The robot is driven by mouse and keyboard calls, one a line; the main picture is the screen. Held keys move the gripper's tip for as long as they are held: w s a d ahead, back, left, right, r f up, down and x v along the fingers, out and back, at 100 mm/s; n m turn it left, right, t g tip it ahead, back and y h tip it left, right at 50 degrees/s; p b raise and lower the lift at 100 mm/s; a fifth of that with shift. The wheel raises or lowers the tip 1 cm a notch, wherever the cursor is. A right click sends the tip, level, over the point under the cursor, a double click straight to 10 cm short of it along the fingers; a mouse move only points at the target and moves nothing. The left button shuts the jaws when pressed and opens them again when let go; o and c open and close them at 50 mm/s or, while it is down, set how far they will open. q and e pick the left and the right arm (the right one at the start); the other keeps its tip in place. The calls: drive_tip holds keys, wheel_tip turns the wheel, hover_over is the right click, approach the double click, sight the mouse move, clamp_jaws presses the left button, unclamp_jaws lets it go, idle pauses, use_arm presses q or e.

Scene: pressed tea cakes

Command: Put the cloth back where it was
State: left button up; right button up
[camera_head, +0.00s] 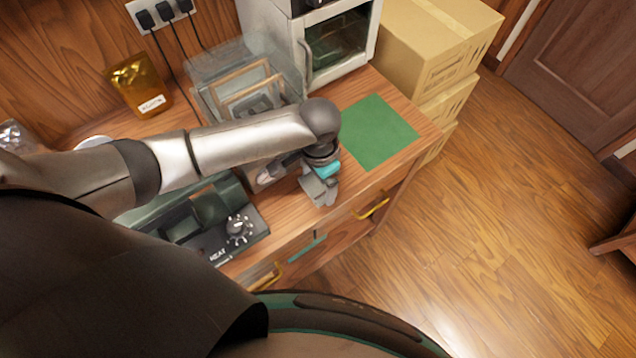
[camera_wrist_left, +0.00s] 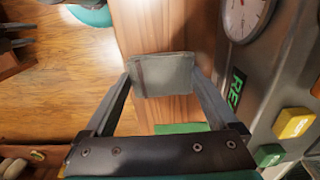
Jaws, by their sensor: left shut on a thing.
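The cloth (camera_wrist_left: 162,75) is a small grey folded piece with a darker stripe near its left edge. In the left wrist view it lies between the two fingertips of my left gripper (camera_wrist_left: 160,78), which is shut on it. In the head view, my left gripper (camera_head: 319,187) is over the front part of the wooden counter, nearer the front edge than the green mat. The cloth is hard to tell from the grey fingers there. I cannot tell whether the cloth touches the counter. My right gripper is not in view.
The flat green mat (camera_head: 378,131) lies bare on the counter (camera_head: 352,185). A machine with a HEAT dial (camera_head: 239,228) stands left of the gripper. A clear box (camera_head: 222,72) and an oven-like appliance (camera_head: 338,45) stand behind. Cardboard boxes (camera_head: 430,45) are beyond the counter's end.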

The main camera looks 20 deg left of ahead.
sight(318, 185)
use_arm(q)
drive_tip(key=shift+f, duration=0.7)
drive_tip(key=shift+f, duration=0.15)
drive_tip(key=o, duration=0.8)
drive_tip(key=shift+o, duration=0.2)
wheel_tip(318, 185, up, 12)
drive_tip(key=p, duration=0.2)
drive_tip(key=shift+r, duration=0.2)
